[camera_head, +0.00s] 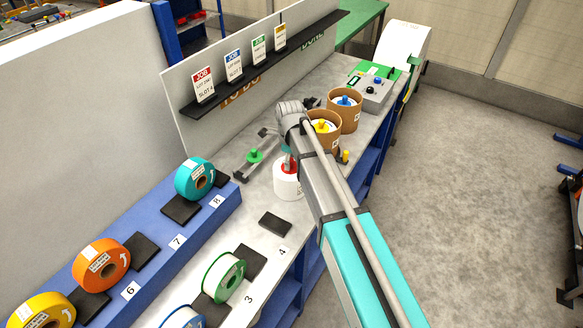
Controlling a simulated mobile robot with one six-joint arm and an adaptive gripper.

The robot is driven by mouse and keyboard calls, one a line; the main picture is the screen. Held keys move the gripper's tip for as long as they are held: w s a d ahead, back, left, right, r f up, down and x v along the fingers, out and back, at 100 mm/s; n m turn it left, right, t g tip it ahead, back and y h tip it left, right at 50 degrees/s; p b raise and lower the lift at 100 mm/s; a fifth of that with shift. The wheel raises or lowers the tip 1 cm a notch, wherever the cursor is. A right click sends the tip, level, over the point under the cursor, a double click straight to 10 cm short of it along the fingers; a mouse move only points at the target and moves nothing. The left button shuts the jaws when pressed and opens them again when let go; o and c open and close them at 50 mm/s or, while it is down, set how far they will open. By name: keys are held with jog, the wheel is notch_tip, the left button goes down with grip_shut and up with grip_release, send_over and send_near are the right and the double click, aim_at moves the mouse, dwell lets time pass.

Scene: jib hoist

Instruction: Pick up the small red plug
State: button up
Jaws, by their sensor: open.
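The small red plug (289,167) sits at the top of a white roll (287,185) on the grey bench, near the middle of the picture. My gripper (288,151) is open, just above the red plug and pointing down. My grey wrist and forearm cover part of this area from the right. The fingers are small and partly hidden, so I cannot tell whether they touch the plug.
A green plug (254,156) on a metal fixture stands left of the roll. Brown tubs with a yellow plug (322,126) and a blue plug (345,101) stand behind. A control box (375,91) is farther back. Coloured reels line the blue ledge (150,259).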

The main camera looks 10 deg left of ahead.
jog(key=c, duration=1)
jog(key=shift+r, duration=0.15)
notch_tip(320, 180, up, 3)
jog(key=p, duration=0.3)
jog(key=s+r+p, duration=0.9)
jog(key=s+p, duration=0.1)
jog(key=s, duration=0.4)
jog(key=shift+a+r, duration=0.35)
jog(key=shift+a, duration=0.1)
